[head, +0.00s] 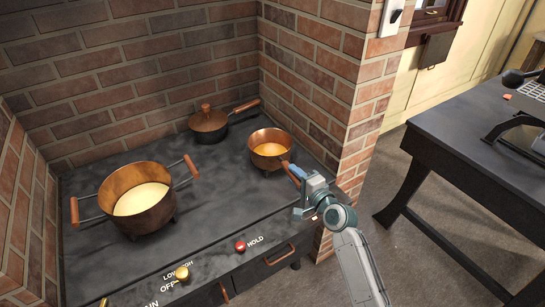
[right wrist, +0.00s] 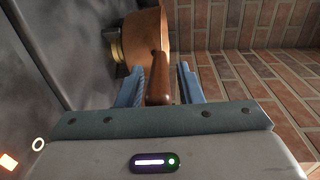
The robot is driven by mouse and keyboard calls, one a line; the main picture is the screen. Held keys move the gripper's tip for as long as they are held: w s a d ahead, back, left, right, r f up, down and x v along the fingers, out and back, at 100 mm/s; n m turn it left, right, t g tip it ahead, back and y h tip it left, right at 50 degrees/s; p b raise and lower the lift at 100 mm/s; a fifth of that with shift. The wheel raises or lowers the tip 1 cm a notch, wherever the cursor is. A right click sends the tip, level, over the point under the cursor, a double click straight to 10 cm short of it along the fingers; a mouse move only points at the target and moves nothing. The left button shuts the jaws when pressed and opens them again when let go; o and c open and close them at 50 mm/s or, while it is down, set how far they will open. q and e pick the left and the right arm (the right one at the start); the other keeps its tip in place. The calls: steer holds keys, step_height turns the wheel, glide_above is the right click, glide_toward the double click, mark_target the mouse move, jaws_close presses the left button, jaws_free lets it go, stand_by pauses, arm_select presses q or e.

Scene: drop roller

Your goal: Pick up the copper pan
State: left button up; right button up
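The copper pan (head: 262,149) stands at the right of the dark stove top, upright, with glowing orange contents. Its wooden handle (head: 291,168) points toward my right gripper (head: 300,174). In the right wrist view the pan (right wrist: 143,40) is ahead, and the brown handle (right wrist: 160,75) lies between the two blue fingers (right wrist: 160,82). The fingers are apart, with a narrow gap visible on each side of the handle, so the gripper is open around it. My left gripper is not in view.
A large two-handled pot (head: 138,200) stands at the left of the stove top (head: 200,210), and a lidded pan (head: 208,124) at the back. Brick walls (head: 330,90) rise behind and right of the copper pan. A dark table (head: 470,125) is further right.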

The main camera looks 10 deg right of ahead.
jaws_close()
steer(key=shift+r, duration=0.1)
